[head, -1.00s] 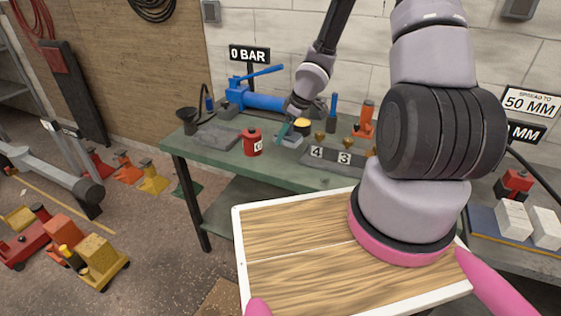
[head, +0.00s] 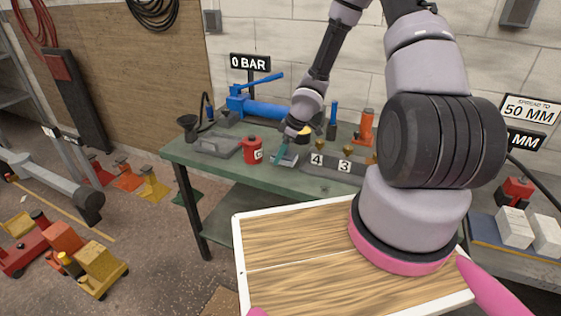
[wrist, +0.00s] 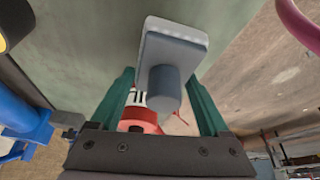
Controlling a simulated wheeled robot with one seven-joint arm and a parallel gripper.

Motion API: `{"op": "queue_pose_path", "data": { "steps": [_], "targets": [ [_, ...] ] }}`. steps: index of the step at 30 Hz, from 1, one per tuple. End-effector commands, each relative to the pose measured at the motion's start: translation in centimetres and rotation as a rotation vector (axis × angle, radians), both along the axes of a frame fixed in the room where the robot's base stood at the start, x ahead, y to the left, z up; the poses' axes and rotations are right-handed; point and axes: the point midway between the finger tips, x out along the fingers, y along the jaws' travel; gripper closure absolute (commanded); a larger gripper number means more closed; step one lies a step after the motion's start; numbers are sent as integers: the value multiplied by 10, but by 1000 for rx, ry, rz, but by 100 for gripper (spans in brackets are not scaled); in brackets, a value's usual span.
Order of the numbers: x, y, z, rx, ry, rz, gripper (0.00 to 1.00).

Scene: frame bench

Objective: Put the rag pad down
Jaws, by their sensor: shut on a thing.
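The rag pad is a pale grey-blue block with a round knob; it shows at the front of the green bench in the head view (head: 284,161) and large in the wrist view (wrist: 176,42). My gripper (head: 283,152) is over it, with its teal fingers on either side of the knob in the wrist view (wrist: 162,78). The gripper is shut on the pad by this knob. The pad is at or just above the bench top (head: 238,169); I cannot tell if it touches. The fingers partly hide it in the head view.
A red can (head: 251,150) stands just left of the pad. A numbered dark rack (head: 330,167) lies just right.

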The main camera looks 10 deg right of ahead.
Motion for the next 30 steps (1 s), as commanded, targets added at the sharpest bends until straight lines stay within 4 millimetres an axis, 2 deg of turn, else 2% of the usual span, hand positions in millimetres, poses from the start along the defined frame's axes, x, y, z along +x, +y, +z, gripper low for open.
{"op": "queue_pose_path", "data": {
  "steps": [6, 9, 20, 21, 22, 30],
  "targets": [
    [-1, 1, -28, -2, 3, 2, 100],
    [0, 0, -35, -2, 0, 0, 100],
    [0, 0, -38, -1, 0, 0, 100],
    [0, 0, -38, -2, -2, 0, 5],
    [0, 0, -38, -2, -1, -1, 0],
    [0, -1, -36, -2, -2, -1, 0]
  ]
}}
